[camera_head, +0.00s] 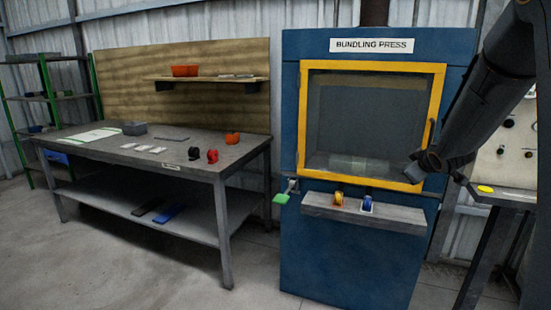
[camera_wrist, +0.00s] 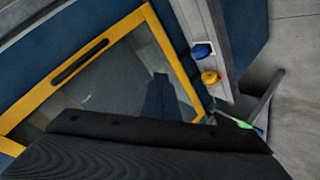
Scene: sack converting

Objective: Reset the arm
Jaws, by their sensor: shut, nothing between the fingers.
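My arm comes down from the upper right in the head view. My gripper (camera_head: 413,172) is shut and empty, in front of the lower right corner of the bundling press's yellow-framed door (camera_head: 302,120). I cannot tell from the head view whether it touches the frame. The blue bundling press (camera_head: 345,260) stands upright, and its door looks closed. In the wrist view, a dark part of my own wrist fills the bottom and hides the lower part of the door (camera_wrist: 150,25).
A grey ledge (camera_head: 400,218) juts out below the door, with an orange knob (camera_head: 338,198) and a blue knob (camera_head: 367,204). A green-handled lever (camera_head: 281,198) sticks out at the press's left. A workbench (camera_head: 225,160) stands left. Floor between is clear.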

